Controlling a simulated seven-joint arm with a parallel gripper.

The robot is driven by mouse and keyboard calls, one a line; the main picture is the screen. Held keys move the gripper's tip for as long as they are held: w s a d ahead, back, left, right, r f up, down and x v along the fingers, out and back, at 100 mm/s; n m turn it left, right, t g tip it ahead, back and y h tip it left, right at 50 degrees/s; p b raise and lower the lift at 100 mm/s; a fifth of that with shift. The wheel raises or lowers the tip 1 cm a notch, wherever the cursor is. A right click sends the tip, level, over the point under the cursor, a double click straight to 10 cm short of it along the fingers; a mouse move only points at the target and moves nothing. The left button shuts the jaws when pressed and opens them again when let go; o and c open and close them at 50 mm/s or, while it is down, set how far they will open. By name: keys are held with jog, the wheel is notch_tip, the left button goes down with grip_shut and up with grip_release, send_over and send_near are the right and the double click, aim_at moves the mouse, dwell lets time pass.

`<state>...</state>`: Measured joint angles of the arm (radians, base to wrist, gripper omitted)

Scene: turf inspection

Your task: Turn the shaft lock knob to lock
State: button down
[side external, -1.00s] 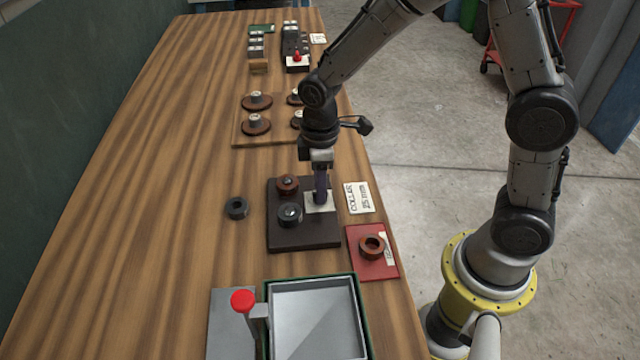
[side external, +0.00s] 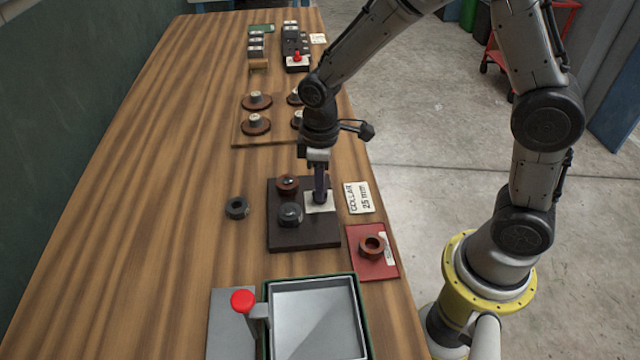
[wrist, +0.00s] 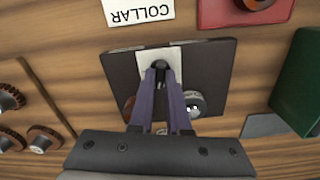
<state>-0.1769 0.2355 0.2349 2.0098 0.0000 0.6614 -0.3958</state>
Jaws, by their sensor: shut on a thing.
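The shaft lock knob is a small dark piece (wrist: 161,72) on a pale plate (side external: 319,206) on the dark base block (side external: 295,240). In the side view my gripper (side external: 320,198) points down at this plate and hides most of the knob. In the wrist view my gripper's two fingers (wrist: 161,78) are closed around the knob. A dark round collar with a light top (side external: 290,215) and a reddish-brown one (side external: 287,184) sit on the same block, left of the gripper. I cannot read any lock mark on the plate.
A loose dark ring (side external: 237,208) lies left of the block. A red plate with a brown ring (side external: 372,247) and a white collar card (side external: 359,198) lie to the right. A grey tray with a green rim (side external: 312,282) and a red-topped lever (side external: 243,301) stand in front.

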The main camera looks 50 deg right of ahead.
jog(key=m, duration=0.3)
jog(key=shift+m, duration=0.4)
jog(key=m, duration=0.4)
jog(key=shift+m, duration=0.3)
jog(key=m, duration=0.3)
jog(key=shift+m, duration=2)
jog(key=c, duration=0.9)
grip_release()
notch_tip(320, 180, up, 14)
jog(key=shift+f, duration=0.1)
